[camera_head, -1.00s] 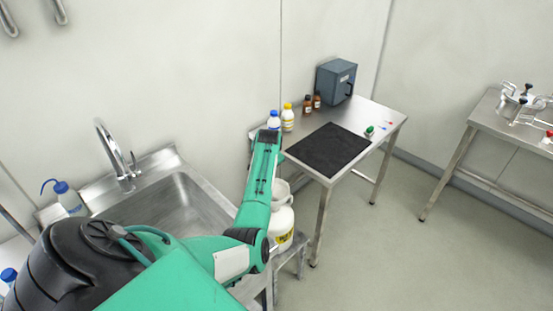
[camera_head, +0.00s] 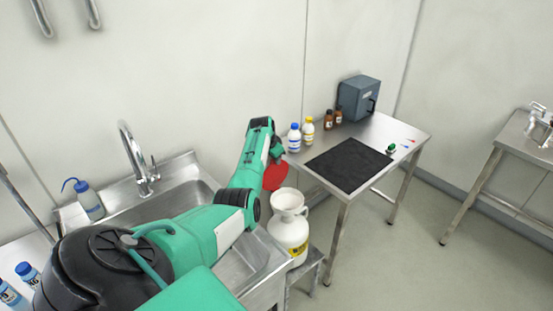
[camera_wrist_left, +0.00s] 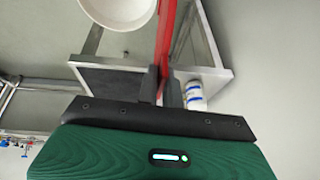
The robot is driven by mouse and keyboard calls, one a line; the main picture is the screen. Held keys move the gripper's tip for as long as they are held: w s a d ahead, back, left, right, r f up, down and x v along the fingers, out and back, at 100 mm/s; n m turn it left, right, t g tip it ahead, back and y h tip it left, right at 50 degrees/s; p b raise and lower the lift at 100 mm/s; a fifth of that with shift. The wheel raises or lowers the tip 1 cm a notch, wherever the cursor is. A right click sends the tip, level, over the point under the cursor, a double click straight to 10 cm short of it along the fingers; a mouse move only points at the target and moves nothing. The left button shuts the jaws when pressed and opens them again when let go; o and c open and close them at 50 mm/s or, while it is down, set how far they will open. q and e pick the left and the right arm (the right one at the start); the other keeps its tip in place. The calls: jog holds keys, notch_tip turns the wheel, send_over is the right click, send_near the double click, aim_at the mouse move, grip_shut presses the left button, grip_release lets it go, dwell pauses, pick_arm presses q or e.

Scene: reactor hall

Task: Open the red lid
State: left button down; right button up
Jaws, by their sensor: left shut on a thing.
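The red lid (camera_head: 276,177) is a flat disc held tilted up on edge, above and to the left of the white jug (camera_head: 290,236). It also shows edge-on in the left wrist view (camera_wrist_left: 166,35). My left gripper (camera_head: 277,158) is shut on the lid's edge; its dark fingers (camera_wrist_left: 162,85) close on the red strip in the left wrist view. The white funnel (camera_head: 289,203) on the jug has its mouth uncovered, and its round bowl shows in the left wrist view (camera_wrist_left: 118,8). The lid is apart from the bowl's middle; any contact at the rim is unclear. My right gripper is out of view.
A steel table (camera_head: 405,130) with a black mat (camera_head: 350,165), several bottles and a blue-grey box (camera_head: 359,98) stands behind the jug. A sink (camera_head: 180,195) with a tall tap (camera_head: 133,155) is at the left. The jug stands on a low stool (camera_head: 308,268).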

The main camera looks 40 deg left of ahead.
pick_arm(q)
jog(key=shift+a, duration=0.1)
dwell(0.8)
jog(key=c, duration=1.7)
grip_release()
jog(key=shift+f, duration=0.1)
jog(key=shift+o, duration=0.5)
jog(key=shift+a+f, duration=0.1)
jog(key=b+v, duration=0.2)
jog(key=v, duration=1.1)
jog(key=shift+r+b, duration=0.35)
jog(key=shift+r, duration=0.05)
